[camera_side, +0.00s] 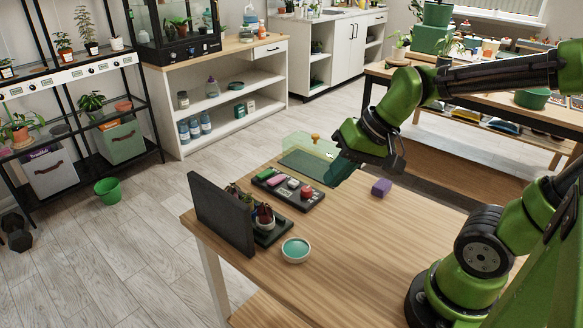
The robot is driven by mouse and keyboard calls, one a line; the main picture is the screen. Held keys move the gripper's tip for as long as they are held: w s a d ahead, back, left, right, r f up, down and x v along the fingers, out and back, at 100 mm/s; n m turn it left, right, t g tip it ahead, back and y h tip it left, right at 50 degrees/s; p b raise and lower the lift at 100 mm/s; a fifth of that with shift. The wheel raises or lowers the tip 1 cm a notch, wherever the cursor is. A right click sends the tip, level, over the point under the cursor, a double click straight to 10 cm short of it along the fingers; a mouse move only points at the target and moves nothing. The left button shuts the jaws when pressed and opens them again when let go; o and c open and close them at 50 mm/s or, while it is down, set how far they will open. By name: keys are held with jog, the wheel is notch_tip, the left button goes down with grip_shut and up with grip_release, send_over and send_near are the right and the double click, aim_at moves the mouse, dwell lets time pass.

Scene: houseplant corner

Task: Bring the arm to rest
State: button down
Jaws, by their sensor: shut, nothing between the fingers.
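My green arm reaches in from the right over the wooden table (352,262). My gripper (397,166) is dark, small in this view, and shut with nothing held. It hangs above the far part of the table, up and slightly right of a small purple block (381,187). The block sits on the tabletop, apart from the gripper. The exact gap in height between them is hard to tell.
Left of the gripper are a see-through green cover (310,142), a dark green mat (303,165) and a dark tray (312,203) of small colored items. A dark upright panel (220,213), potted plants (264,216) and a teal bowl (296,249) stand nearer. The table's middle is clear.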

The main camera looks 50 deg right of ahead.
jog(key=s+r, duration=0.1)
jog(key=s+r+n+t, duration=0.2)
jog(key=shift+s+a+r+h, duration=0.15)
jog(key=shift+a+r+h, duration=0.2)
jog(key=shift+h, duration=0.05)
dwell(0.5)
